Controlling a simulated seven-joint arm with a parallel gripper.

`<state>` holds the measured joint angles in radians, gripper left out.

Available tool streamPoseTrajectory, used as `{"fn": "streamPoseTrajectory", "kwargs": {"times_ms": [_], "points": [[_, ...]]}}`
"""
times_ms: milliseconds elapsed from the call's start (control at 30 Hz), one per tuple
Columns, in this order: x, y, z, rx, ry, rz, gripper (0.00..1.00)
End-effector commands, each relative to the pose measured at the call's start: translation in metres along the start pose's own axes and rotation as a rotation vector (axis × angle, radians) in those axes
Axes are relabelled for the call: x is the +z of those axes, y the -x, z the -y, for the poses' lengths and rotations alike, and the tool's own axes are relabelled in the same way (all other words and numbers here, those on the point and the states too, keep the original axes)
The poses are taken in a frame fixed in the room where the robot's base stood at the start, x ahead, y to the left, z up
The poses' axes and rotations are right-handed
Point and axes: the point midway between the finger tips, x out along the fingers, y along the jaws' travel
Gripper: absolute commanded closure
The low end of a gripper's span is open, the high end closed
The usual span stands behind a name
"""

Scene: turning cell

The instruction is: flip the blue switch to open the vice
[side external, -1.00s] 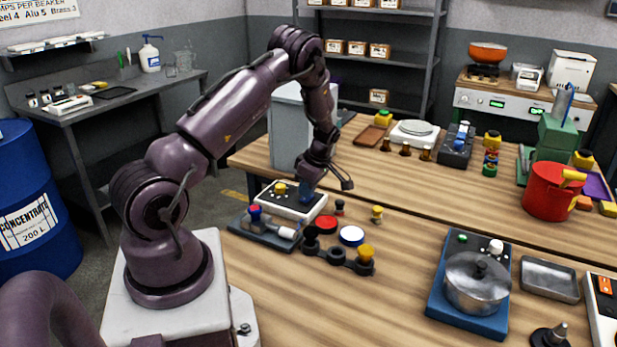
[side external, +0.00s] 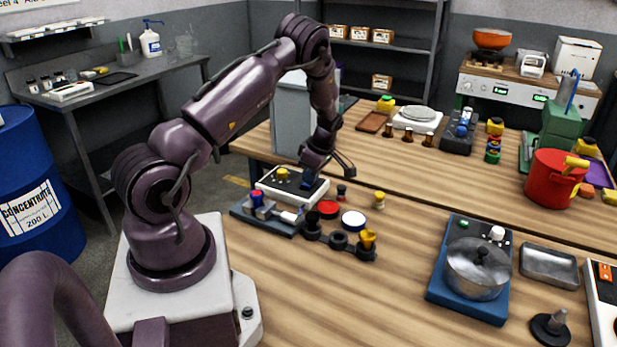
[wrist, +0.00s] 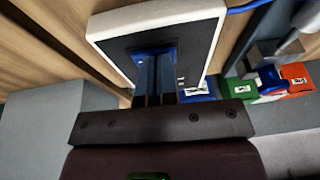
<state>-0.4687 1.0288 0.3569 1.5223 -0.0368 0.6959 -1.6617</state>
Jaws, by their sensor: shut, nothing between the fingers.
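A white control box (side external: 265,189) with a black top and a yellow knob (side external: 283,174) stands on the bench. My gripper (side external: 308,181) is shut and empty, pointing down at the right part of the box. In the wrist view its closed blue fingers (wrist: 155,75) are over the dark panel (wrist: 125,62); I cannot tell whether they touch it.
A black holder (side external: 340,241) with a yellow-topped piece stands right of the vice, near red and white discs (side external: 353,221). A tall grey cabinet (side external: 292,120) rises behind my gripper. A pot (side external: 478,268) on a blue base is farther right. The front middle of the bench is clear.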

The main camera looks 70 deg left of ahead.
Motion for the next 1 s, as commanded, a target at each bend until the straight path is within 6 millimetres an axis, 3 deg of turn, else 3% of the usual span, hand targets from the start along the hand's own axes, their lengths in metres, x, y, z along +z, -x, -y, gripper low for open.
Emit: {"fn": "streamPoseTrajectory", "kwargs": {"times_ms": [567, 767, 1000], "points": [[-0.003, 0.008, -0.007, -0.001, 0.001, -0.001, 1.00], [-0.013, 0.041, -0.011, 0.003, 0.002, 0.000, 1.00], [-0.012, 0.097, -0.011, 0.004, 0.000, 0.000, 1.00]]}}
